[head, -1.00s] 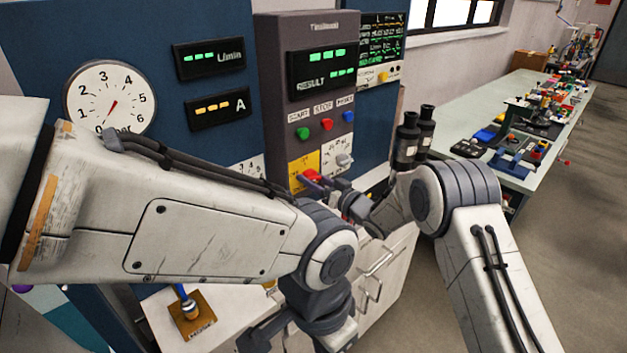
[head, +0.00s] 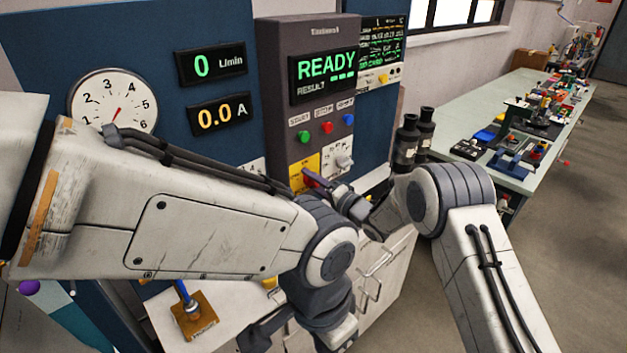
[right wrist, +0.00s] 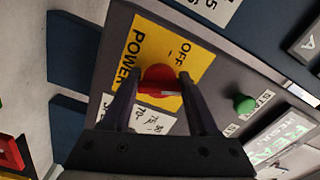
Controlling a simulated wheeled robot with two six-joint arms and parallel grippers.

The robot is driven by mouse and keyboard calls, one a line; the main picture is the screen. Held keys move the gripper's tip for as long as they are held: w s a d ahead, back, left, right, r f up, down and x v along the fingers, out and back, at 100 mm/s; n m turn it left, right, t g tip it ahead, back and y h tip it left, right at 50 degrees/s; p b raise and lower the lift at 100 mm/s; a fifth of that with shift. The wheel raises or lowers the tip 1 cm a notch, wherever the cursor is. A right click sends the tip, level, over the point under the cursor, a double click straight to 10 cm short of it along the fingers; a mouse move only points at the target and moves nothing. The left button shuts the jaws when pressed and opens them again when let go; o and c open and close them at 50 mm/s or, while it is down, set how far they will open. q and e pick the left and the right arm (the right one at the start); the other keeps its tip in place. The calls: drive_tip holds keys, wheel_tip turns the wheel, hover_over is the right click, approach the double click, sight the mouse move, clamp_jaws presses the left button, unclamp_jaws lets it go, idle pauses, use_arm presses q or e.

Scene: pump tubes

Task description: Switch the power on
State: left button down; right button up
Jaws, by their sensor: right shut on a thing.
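The power switch is a red rotary knob on a yellow plate (head: 301,163) low on the grey control panel (head: 280,90). In the right wrist view the red knob (right wrist: 158,80) sits between my right gripper's fingers (right wrist: 165,92), with "POWER" and "OFF" lettering on the yellow plate (right wrist: 187,65). My right gripper (head: 318,181) is shut on the knob and partly hides it in the head view. The panel display (head: 327,66) reads READY. My left gripper (head: 298,338) hangs low in the head view, away from the panel, its fingertips cut off by the frame.
Green, red and blue buttons (head: 327,127) sit above the switch. A white-plated selector (head: 342,160) is right beside it. Two dark cylinders (head: 408,140) stand right of the panel. A bench (head: 470,110) with parts runs back right. A round gauge (head: 113,101) is at left.

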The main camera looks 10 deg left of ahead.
drive_tip(key=shift+m+p, duration=0.4)
drive_tip(key=shift+m, duration=1.5)
drive_tip(key=o, duration=1.4)
drive_tip(key=shift+d, duration=0.1)
drive_tip(key=b+v, duration=0.2)
drive_tip(key=v, duration=0.8)
drive_tip(key=shift+s+d, duration=0.15)
drive_tip(key=shift+s, duration=0.1)
